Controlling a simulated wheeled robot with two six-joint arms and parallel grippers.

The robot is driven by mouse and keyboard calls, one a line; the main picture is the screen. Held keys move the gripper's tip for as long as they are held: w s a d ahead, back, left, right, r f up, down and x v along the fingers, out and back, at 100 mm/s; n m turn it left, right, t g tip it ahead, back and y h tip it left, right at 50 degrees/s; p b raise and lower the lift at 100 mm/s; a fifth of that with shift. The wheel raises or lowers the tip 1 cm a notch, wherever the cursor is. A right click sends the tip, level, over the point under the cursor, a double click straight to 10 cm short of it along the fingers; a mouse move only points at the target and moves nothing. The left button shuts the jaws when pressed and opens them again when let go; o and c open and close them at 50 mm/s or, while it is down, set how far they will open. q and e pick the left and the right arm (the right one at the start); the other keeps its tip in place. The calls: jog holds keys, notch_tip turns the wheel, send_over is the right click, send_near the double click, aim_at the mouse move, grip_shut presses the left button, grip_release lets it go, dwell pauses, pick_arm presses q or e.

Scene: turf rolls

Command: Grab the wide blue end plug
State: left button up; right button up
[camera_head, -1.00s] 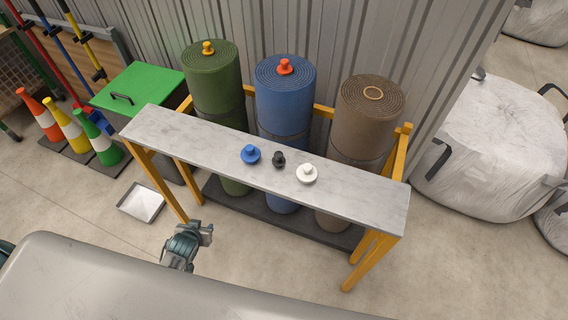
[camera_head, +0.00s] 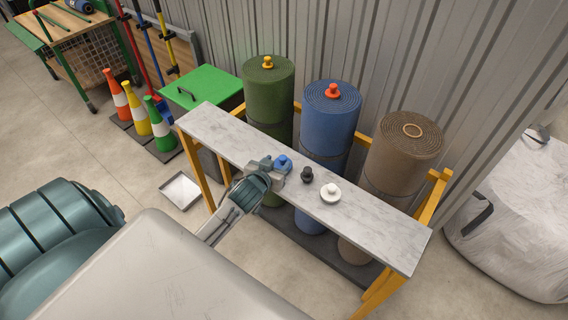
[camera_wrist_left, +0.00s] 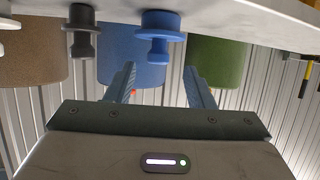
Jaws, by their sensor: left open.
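The blue end plug (camera_head: 283,162), a round knob on a wider disc, stands on the grey shelf top (camera_head: 225,136). My left gripper (camera_head: 277,170) is open right beside it in the head view and hides part of it. In the left wrist view, which looks upside down, the blue plug (camera_wrist_left: 155,42) shows just past the open fingertips (camera_wrist_left: 159,70), roughly in line with the gap. No grip on it shows. My right gripper is not in view.
A black plug (camera_head: 307,175) and a white plug (camera_head: 330,193) stand to the right on the same shelf. Behind it are green (camera_head: 268,95), blue (camera_head: 331,115) and brown (camera_head: 402,155) turf rolls; the green and blue ones have plugs on top. The shelf's right end is clear.

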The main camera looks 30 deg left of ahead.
aim_at(281, 160)
pick_arm(q)
jog(key=shift+w, duration=0.3)
jog(key=p+x, duration=0.1)
jog(key=x, duration=0.1)
jog(key=p+x, duration=0.1)
jog(key=x, duration=0.1)
jog(key=shift+d+f, duration=0.15)
jog(key=shift+f, duration=0.15)
jog(key=shift+w+f, duration=0.15)
jog(key=shift+w, duration=0.05)
jog(key=shift+c, duration=0.5)
grip_shut()
